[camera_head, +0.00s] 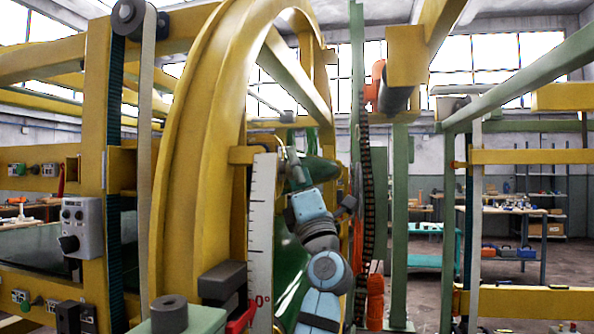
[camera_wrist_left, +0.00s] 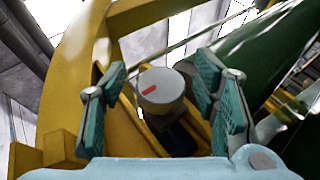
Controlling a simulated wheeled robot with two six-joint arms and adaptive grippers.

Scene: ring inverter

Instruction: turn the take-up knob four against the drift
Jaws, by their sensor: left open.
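A round pale grey knob (camera_wrist_left: 162,88) with a short red line on its face sits on the yellow frame in the left wrist view. My left gripper (camera_wrist_left: 161,78) is open, with one teal-padded finger on each side of the knob and gaps showing between pads and knob. In the head view my left arm rises from the bottom centre to the gripper (camera_head: 292,168) beside the big yellow ring (camera_head: 195,150); the knob cannot be made out there. My right gripper is not in view.
A white scale (camera_head: 261,225) with a red pointer (camera_head: 241,319) stands left of my arm. A grey control box (camera_head: 82,228) is on the left post. A green post (camera_head: 400,200) and dark chain (camera_head: 367,190) stand close right.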

